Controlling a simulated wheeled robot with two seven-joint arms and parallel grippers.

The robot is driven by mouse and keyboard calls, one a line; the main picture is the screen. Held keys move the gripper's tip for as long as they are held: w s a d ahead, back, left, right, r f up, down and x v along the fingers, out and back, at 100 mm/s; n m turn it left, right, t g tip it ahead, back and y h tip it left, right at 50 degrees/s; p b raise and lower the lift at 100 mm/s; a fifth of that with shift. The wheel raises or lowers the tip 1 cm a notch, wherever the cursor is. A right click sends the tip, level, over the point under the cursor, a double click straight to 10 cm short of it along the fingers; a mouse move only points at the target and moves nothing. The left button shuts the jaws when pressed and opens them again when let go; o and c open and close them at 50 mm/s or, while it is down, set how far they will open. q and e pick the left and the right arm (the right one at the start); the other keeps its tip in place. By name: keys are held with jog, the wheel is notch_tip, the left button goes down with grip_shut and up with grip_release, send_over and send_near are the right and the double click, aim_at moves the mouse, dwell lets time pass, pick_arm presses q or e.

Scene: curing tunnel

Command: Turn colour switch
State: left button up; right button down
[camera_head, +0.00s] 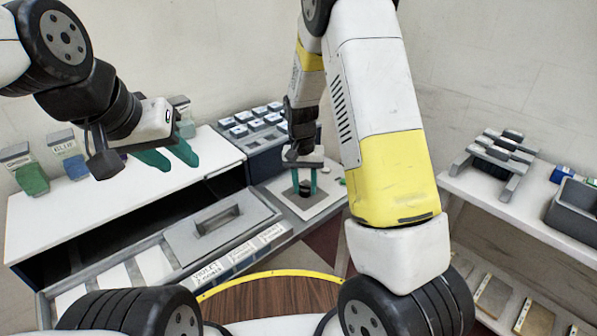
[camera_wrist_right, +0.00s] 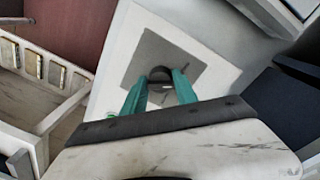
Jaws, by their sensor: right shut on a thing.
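The colour switch is a dark round knob (camera_head: 304,188) on a grey square on a white panel (camera_head: 322,205), at the right end of the tunnel's front. It also shows in the right wrist view as a dark knob (camera_wrist_right: 160,74) between the fingertips. My right gripper (camera_head: 304,182) points down with its teal fingers on either side of the knob, shut on it. The fingers partly hide the knob, and its pointer direction cannot be told. My left gripper (camera_head: 172,160) hangs above the white top at the left, its teal fingers apart and empty.
A panel of pale buttons (camera_head: 250,122) stands behind the switch. A grey handled lid (camera_head: 218,222) and labelled cards (camera_head: 240,254) lie to its left. Green (camera_head: 32,180) and blue (camera_head: 75,165) containers stand at the far left. A side shelf (camera_head: 510,205) holds a grey rack (camera_head: 495,158) and bin (camera_head: 575,210).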

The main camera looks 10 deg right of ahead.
aim_at(303, 185)
jog(key=shift+w+a+r+n, duration=0.1)
jog(key=shift+w+n, duration=0.05)
jog(key=shift+n, duration=1.65)
jog(key=c, duration=1)
grip_release()
jog(key=r, duration=0.7)
jog(key=shift+a+r, duration=0.2)
jog(key=shift+r, duration=0.15)
